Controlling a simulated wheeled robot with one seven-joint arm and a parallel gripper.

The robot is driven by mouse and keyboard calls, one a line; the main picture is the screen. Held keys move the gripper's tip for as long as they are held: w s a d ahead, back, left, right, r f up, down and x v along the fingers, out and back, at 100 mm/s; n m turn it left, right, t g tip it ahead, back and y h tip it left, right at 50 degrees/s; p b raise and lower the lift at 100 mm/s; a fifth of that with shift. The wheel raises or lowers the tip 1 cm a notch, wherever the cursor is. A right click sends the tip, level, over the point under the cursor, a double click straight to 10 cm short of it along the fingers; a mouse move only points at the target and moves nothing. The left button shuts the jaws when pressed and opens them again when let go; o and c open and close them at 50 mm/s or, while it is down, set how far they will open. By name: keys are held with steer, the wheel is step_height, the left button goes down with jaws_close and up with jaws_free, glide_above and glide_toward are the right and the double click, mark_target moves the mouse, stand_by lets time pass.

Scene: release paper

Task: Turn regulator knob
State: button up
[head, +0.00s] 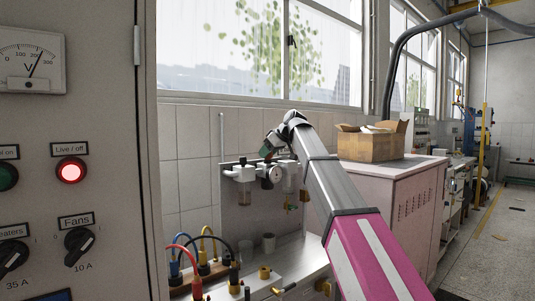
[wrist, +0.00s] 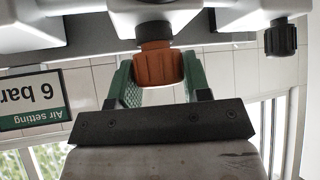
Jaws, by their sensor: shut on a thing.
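The regulator knob (wrist: 159,68) is a ribbed orange-brown cap on a dark collar, centred in the wrist view, which appears upside down. My gripper (wrist: 160,76) has green pads on either side of the knob and is shut on it. In the head view my gripper (head: 267,151) is at the air regulator unit (head: 243,173) on the tiled wall, beside its round gauge (head: 275,174). My gripper hides the knob there. An "Air setting 6 bar" sign (wrist: 33,99) shows inverted in the wrist view.
A black knob (wrist: 280,40) sits to the side of the orange one. A control cabinet (head: 75,130) stands close on the left. Cables with coloured plugs (head: 205,268) lie on the bench below. A cardboard box (head: 368,147) sits on a cabinet to the right.

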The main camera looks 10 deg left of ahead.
steer(key=shift+m, duration=0.3)
steer(key=m+t+h, duration=0.1)
steer(key=m, duration=0.1)
steer(key=m+t+h, duration=0.2)
steer(key=m, duration=0.1)
steer(key=shift+s+m+t, duration=0.1)
steer(key=shift+m+t, duration=0.2)
steer(key=m+t+h, duration=0.1)
steer(key=m+h, duration=0.1)
steer(key=m, duration=0.2)
steer(key=shift+a+h, duration=0.1)
steer(key=shift+h, duration=0.3)
steer(key=shift+m+t+h, duration=0.4)
steer(key=shift+m+h, duration=0.6)
steer(key=shift+m, duration=0.7)
steer(key=o, duration=0.9)
